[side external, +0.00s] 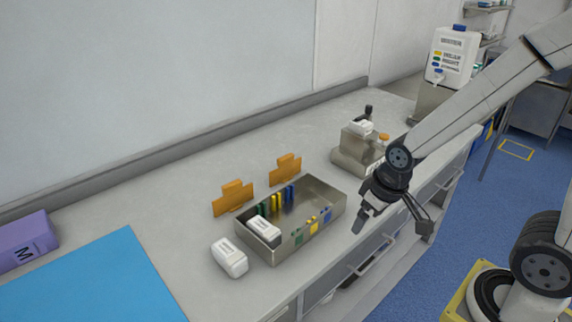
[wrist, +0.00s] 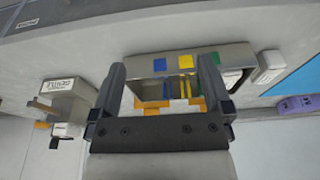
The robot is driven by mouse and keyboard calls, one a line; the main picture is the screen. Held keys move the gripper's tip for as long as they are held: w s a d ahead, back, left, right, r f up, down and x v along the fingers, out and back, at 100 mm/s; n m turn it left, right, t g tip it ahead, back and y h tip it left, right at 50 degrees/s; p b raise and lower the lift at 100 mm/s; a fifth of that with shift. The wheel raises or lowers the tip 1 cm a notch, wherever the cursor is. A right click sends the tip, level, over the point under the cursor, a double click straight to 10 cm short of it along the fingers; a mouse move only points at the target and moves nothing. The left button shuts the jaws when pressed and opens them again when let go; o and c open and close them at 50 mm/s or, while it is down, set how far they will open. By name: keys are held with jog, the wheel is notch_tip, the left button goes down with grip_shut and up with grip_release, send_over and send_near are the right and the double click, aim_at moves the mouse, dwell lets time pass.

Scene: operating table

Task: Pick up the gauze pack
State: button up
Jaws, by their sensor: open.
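Two similar white packs with dark print show in the side view, and I cannot tell which is the gauze pack. One white pack (side external: 229,258) lies on the counter just left of the metal tray; it shows at the right in the wrist view (wrist: 268,66). The other white pack (side external: 264,228) is in the tray's near left part, partly behind its wall. My gripper (side external: 393,225) is open and empty, right of the tray and apart from both packs. In the wrist view its two fingers (wrist: 162,64) stand wide apart in front of the tray.
The metal tray (side external: 310,237) has coloured squares on its front and coloured items inside. Two orange holders (side external: 234,198) (side external: 285,170) stand behind it. A metal device (side external: 354,152) stands farther right. A blue mat (side external: 90,280) and purple box (side external: 24,242) lie left.

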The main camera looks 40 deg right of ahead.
dwell(0.4)
jog(key=shift+g, duration=0.6)
jog(key=w+a, duration=0.3)
jog(key=w, duration=0.1)
jog(key=w+a, duration=0.3)
jog(key=w, duration=0.1)
jog(key=w+a, duration=0.3)
jog(key=w, duration=0.1)
jog(key=shift+a, duration=0.25)
jog(key=g, duration=0.1)
send_over(228, 250)
notch_tip(228, 250, down, 3)
jog(key=shift+r+n, duration=0.2)
jog(key=shift+n, duration=0.1)
jog(key=shift+f, duration=1.35)
jog(key=shift+f, duration=2.55)
